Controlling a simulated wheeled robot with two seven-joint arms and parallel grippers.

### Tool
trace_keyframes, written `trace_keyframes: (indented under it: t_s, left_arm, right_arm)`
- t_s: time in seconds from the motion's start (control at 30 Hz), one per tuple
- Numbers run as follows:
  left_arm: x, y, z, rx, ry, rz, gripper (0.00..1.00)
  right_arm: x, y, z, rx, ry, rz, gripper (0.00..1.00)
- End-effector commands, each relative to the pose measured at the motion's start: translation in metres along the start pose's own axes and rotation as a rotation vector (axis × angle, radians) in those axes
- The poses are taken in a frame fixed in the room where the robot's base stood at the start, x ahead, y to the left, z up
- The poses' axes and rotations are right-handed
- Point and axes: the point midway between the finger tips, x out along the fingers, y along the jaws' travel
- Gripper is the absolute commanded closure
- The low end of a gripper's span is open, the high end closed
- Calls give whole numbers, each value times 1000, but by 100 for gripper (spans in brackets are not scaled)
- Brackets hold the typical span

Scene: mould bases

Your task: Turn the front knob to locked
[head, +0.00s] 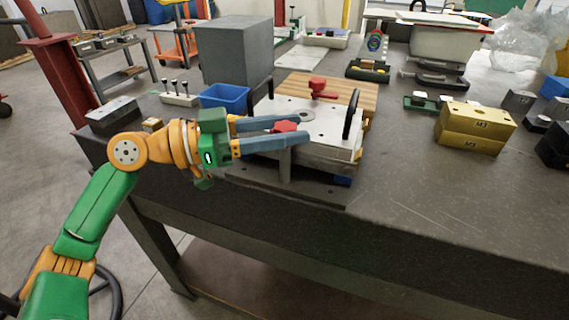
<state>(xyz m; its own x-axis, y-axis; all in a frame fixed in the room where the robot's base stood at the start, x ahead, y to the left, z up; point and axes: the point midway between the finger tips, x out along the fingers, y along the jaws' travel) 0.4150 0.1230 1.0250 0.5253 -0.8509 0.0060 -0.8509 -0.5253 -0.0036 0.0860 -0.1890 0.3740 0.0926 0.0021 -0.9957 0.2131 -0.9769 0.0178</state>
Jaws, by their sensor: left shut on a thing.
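The mould base is a white-topped plate (340,137) on a dark block near the front edge of the bench. A black handle (351,114) rises at the plate's right side. My right gripper is not in view.
A blue bin (225,97) and a large grey block (236,50) stand behind the mould base. Gold blocks (474,127) sit to the right. A dark metal block (111,114) lies at the left bench end. The right front bench top (440,200) is clear.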

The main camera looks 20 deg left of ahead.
Motion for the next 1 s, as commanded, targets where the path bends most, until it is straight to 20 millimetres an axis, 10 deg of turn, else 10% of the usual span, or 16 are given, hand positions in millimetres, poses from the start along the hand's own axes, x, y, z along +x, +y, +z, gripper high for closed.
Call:
trace_keyframes:
  t_s: [1.0]
  left_arm:
    - [1, 1, 1, -5, -6, 523, 100]
  right_arm:
    - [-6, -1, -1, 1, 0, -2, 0]
